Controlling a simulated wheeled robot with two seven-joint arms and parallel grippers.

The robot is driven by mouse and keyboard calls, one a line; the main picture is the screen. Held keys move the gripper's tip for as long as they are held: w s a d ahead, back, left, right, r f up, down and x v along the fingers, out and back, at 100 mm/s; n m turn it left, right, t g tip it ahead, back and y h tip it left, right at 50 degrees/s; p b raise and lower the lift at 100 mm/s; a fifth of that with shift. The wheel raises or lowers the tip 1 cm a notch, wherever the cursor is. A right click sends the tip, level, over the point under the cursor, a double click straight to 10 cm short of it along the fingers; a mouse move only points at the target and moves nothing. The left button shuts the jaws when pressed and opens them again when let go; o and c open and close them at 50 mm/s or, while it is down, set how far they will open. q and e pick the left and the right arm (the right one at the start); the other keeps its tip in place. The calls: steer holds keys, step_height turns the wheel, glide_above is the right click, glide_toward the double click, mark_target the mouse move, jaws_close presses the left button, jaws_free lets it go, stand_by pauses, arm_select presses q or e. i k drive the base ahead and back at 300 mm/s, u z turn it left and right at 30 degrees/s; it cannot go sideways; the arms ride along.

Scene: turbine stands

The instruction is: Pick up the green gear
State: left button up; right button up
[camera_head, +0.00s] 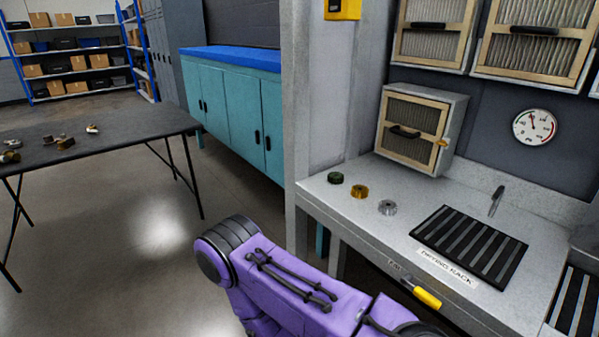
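The green gear (335,178) is a small dark green disc lying flat near the left edge of the grey counter (400,233). It is in full view, with nothing touching it. A gold gear (359,191) and a silver gear (387,207) lie in a row to its right and nearer to me. One of my purple arm links crosses the bottom middle of the view, below the counter's left front edge. Neither of my grippers shows.
A black drying rack (470,246) and a pen-like tool (496,200) lie right of the gears. A box with a filter front (419,131) stands behind them. A grey pillar (325,90) rises at the counter's left end. A yellow-handled object (426,297) is at the front edge.

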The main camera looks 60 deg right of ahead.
mark_target(335, 178)
steer(key=z, duration=0.15)
steer(key=i, duration=0.8)
steer(key=z, duration=1.05)
steer(key=i, duration=0.65)
steer(key=z, duration=0.7)
